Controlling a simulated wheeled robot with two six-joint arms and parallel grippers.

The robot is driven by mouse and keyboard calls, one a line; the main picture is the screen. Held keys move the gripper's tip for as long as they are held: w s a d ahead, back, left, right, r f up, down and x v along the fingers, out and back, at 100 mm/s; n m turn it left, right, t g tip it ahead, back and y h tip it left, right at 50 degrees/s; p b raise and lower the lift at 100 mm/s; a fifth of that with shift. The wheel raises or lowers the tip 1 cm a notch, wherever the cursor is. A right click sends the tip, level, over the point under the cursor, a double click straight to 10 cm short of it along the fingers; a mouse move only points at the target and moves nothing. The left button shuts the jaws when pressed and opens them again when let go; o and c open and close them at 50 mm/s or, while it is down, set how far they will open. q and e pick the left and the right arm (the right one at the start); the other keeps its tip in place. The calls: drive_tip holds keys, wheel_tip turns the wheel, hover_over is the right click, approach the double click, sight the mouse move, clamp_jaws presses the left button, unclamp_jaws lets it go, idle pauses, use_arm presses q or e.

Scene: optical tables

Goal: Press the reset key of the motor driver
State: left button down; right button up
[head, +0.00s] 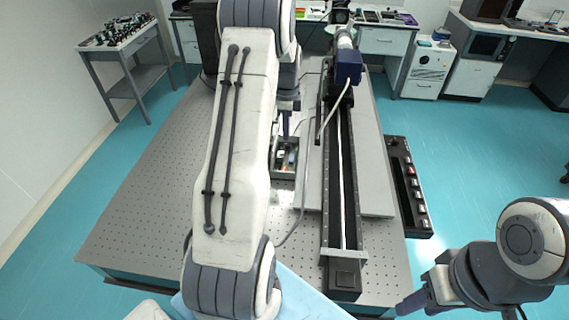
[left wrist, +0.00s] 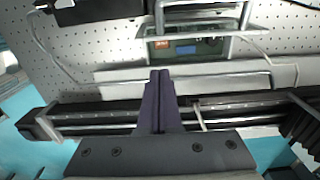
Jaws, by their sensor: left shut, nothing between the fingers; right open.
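The motor driver appears to be the small open-framed box on the optical table, partly behind my left arm in the head view (head: 285,160). In the left wrist view the box (left wrist: 187,48) shows a green panel with an orange patch and a blue display. Its reset key is too small to make out. My left gripper (left wrist: 160,74) is shut and empty, its tips pointing towards the box and appearing just below it in the left wrist view. In the head view my arm mostly hides this gripper (head: 286,130). My right gripper (head: 412,304) is open at the lower right, away from the box.
A long black linear rail (head: 343,180) with a blue motor (head: 348,67) lies right of the box on a grey plate (head: 374,160). A black strip with a red switch (head: 408,185) lies at the table's right edge. Cables run near the box. The perforated tabletop (head: 150,190) is clear at left.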

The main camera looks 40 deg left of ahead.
use_arm(q)
drive_tip(key=shift+a+f, duration=0.1)
drive_tip(key=shift+a, duration=0.25)
drive_tip(key=shift+s+f, duration=0.1)
drive_tip(key=p, duration=0.5)
approach(285, 169)
wheel_tip(285, 169, down, 5)
drive_tip(key=shift+s+f, duration=0.1)
drive_tip(key=shift+f, duration=0.85)
